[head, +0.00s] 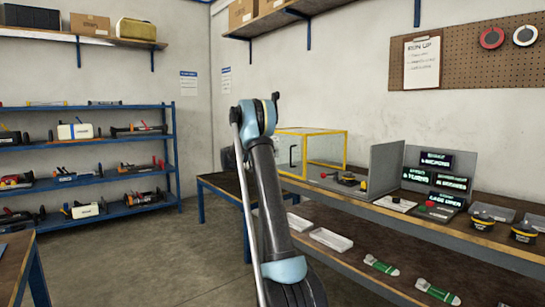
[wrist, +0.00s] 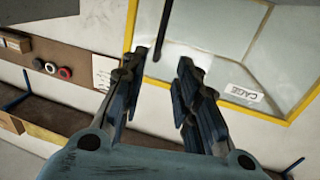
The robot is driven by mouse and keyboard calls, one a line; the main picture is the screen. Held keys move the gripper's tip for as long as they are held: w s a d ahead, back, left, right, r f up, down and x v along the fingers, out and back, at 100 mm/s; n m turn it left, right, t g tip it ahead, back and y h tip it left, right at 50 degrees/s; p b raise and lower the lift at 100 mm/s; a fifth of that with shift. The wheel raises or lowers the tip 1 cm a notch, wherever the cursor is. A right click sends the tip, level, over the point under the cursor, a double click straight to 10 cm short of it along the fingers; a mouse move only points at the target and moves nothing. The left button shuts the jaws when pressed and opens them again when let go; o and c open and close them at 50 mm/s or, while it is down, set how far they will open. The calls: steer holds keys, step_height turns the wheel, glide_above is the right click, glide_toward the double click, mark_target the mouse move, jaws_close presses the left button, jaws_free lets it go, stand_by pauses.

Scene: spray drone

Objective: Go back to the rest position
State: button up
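My arm stands raised in the middle of the head view, and my gripper is hidden there behind the arm's upper joint. In the wrist view my gripper (wrist: 160,95) is open, with a clear gap between its two dark fingers and nothing held between them. Beyond the fingers is the yellow-framed clear cage (wrist: 285,62), with a label reading CAGE. The cage also shows in the head view (head: 327,147), on the far end of the bench behind my arm. I cannot tell how far the fingers are from it.
A workbench (head: 490,238) on the right holds lit display panels (head: 435,160), a red button (head: 430,204) and black-and-yellow round parts (head: 483,220). White trays (head: 331,239) and green-and-white parts (head: 381,265) lie on its lower shelf. A blue rack (head: 176,160) stands left. Floor between is clear.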

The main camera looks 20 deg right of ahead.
steer(key=s+a+f+n+y, duration=0.1)
steer(key=s+f+n+y, duration=0.15)
steer(key=s, duration=0.95)
steer(key=s+a+f+n+g+y, duration=0.1)
steer(key=s+n+y, duration=0.2)
steer(key=s, duration=0.8)
steer(key=s+f+n+y, duration=0.1)
steer(key=s+n+y, duration=0.15)
steer(key=s, duration=0.95)
steer(key=s+a+f+n+y, duration=0.2)
steer(key=s+a+f, duration=0.3)
steer(key=s, duration=0.5)
steer(key=s+a+f+n+y, duration=0.3)
steer(key=s+a+f+y, duration=0.1)
steer(key=s+f, duration=0.5)
steer(key=s+a+f+n+y, duration=0.2)
steer(key=s+a+f, duration=0.4)
steer(key=s, duration=0.5)
steer(key=shift+s+f+n+g+y, duration=0.2)
steer(key=shift+f+n+g+y, duration=0.15)
steer(key=shift+f+y, duration=0.45)
